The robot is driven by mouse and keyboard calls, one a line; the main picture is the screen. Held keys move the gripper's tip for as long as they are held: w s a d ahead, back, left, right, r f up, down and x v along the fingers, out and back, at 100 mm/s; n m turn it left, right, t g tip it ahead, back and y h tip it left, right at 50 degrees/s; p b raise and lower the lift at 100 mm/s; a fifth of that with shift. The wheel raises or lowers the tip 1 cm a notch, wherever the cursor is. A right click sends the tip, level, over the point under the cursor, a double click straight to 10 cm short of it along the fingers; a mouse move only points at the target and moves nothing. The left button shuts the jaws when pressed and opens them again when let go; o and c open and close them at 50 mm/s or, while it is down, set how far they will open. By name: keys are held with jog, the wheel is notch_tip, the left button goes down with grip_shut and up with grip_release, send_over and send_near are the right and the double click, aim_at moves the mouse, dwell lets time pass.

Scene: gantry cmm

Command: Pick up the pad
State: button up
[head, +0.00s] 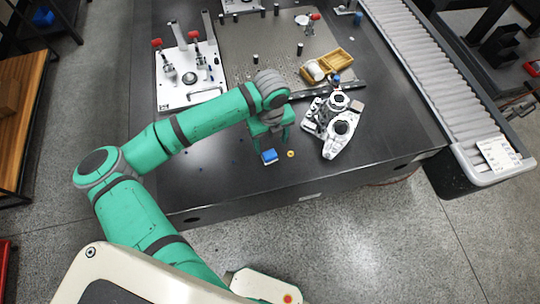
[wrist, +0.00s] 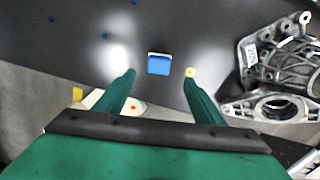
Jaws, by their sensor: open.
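The pad is probably the small blue block with a pale edge (head: 269,156), lying on the dark table near its front edge. In the wrist view the blue pad (wrist: 159,64) lies beyond the fingertips, roughly centred between them. My gripper (head: 270,136) is above the table, just behind the pad in the head view. In the wrist view my gripper (wrist: 158,76) has its two green fingers wide apart with nothing between them. The gripper is apart from the pad.
A small yellow ring (head: 291,154) lies right of the pad. A grey metal casting (head: 342,127) stands further right. A wooden box (head: 328,66) and a white fixture plate (head: 190,75) are behind. A roller conveyor (head: 425,70) runs along the right. The table's front left is mostly clear.

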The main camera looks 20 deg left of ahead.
aim_at(269, 154)
notch_tip(269, 154, down, 9)
jog(key=shift+a+f, duration=0.1)
jog(key=shift+a, duration=0.05)
jog(key=c, duration=1.2)
